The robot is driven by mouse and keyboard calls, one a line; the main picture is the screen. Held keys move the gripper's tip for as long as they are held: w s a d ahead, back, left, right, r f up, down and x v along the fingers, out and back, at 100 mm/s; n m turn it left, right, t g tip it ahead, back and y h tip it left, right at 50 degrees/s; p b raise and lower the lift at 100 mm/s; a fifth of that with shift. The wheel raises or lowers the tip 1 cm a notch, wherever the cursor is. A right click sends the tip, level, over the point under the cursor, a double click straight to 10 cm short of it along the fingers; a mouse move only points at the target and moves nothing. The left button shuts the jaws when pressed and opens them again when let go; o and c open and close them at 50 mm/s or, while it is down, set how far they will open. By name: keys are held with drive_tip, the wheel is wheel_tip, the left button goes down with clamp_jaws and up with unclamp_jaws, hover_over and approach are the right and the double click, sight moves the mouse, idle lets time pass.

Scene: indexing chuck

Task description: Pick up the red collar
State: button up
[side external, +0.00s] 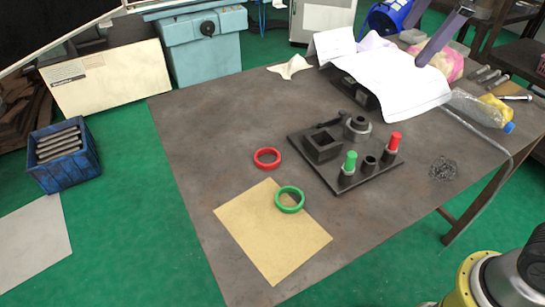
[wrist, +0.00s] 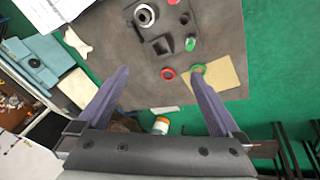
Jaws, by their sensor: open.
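The red collar (side external: 267,151) is a ring lying flat on the bare table top, left of the dark fixture plate. It also shows small in the wrist view (wrist: 168,68), between my finger tips in the picture but far beyond them. My gripper (wrist: 160,74) is open and empty, with two long purple fingers spread wide. In the side view only a purple part of it shows at the top right, high over the papers. A green collar (side external: 290,212) lies on the tan sheet (side external: 270,245); in the wrist view the right finger partly covers it.
The fixture plate (side external: 330,181) carries a square open block (side external: 322,147), a round grey part (side external: 357,128), a green-topped peg (side external: 350,162), a red-topped peg (side external: 394,141) and a short dark post (side external: 368,166). Papers (side external: 385,80) cover the back. The table's left part is clear.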

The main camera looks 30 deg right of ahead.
drive_tip(key=w+a+f+n+g, duration=0.1)
drive_tip(key=w+a+f+n, duration=0.15)
drive_tip(key=w+a, duration=0.55)
drive_tip(key=n+g, duration=0.3)
drive_tip(key=n, duration=0.1)
hover_over(267, 161)
drive_tip(key=shift+m+h, duration=0.25)
drive_tip(key=shift+h, duration=0.05)
wheel_tip(267, 161, down, 22)
drive_tip(key=shift+f, duration=0.25)
drive_tip(key=shift+d+f, duration=0.1)
drive_tip(key=shift+f, duration=3)
drive_tip(key=c, duration=1.4)
drive_tip(key=shift+r, duration=0.2)
